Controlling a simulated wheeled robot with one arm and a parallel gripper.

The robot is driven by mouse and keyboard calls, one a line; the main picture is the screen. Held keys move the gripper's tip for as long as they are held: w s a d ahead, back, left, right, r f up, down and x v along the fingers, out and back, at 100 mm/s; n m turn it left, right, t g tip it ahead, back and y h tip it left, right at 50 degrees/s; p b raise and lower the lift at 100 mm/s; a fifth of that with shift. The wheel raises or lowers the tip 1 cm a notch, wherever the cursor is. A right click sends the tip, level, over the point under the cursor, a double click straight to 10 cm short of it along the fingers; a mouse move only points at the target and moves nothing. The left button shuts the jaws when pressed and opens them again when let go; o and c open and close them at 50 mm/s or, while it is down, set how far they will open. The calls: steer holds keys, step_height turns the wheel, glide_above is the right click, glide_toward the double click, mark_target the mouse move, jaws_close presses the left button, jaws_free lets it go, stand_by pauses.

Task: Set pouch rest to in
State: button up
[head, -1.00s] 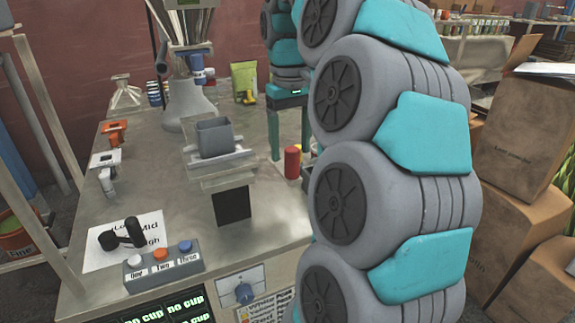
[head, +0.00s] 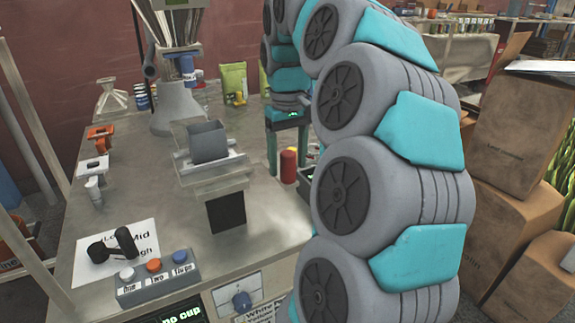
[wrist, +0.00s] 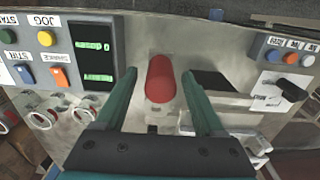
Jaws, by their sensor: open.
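My gripper (wrist: 160,76) is open, with its teal fingers on either side of a red upright cylinder (wrist: 160,90) in the wrist view. The fingers look apart from the cylinder. In the head view the red cylinder (head: 289,166) stands right of the metal stand, below my gripper (head: 286,150). No part is legibly marked as the pouch rest, so I cannot tell which it is. A grey open box (head: 208,142) sits on a metal tray (head: 212,172) at the middle of the bench.
The filler with its hopper (head: 178,90) stands behind. A three-button box (head: 155,277), a black lever (head: 118,243) and a dial (head: 241,299) are at the front. In the wrist view a panel with green displays (wrist: 95,58) is left of the cylinder. Cardboard boxes (head: 515,150) stand at right.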

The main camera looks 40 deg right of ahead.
steer(key=shift+f, duration=0.8)
jaws_close()
stand_by(1.0)
